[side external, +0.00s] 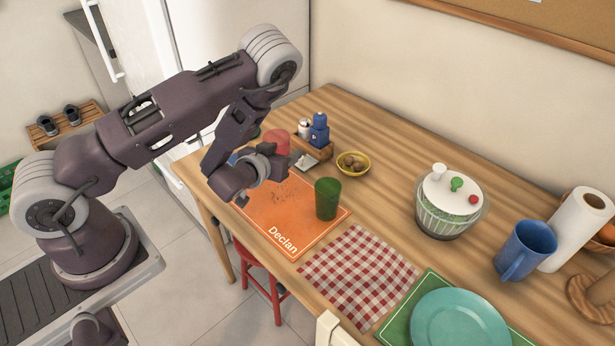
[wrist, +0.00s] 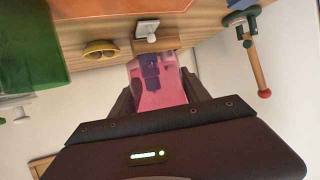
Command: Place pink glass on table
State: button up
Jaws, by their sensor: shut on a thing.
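The pink glass (side external: 277,142) shows behind my gripper in the side view, above the far left part of the table (side external: 385,150). My gripper (side external: 268,162) is shut on it. In the wrist view the pink glass (wrist: 158,85) sits between the two dark fingers of my gripper (wrist: 158,98). The fingers hide its sides. I cannot tell whether its base touches the table or the mat.
A green glass (side external: 327,198) stands on the orange mat (side external: 268,222). A yellow bowl (side external: 353,163) and a wooden caddy with a blue bottle (side external: 319,130) are close by. The checkered cloth (side external: 358,275) lies to the right. Bare wood lies between the yellow bowl and the salad spinner (side external: 450,205).

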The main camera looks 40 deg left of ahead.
jog(key=w+d+r, duration=0.2)
jog(key=w+d, duration=0.4)
jog(key=w, duration=0.4)
jog(key=n+g+y, duration=0.3)
jog(key=n+y, duration=0.1)
send_over(372, 203)
jog(key=f, duration=0.2)
jog(key=shift+n+y, duration=0.3)
notch_tip(372, 203, down, 10)
jog(key=shift+r, duration=0.15)
jog(key=shift+f, duration=0.2)
jog(key=o, duration=1.6)
jog(key=shift+r, duration=0.1)
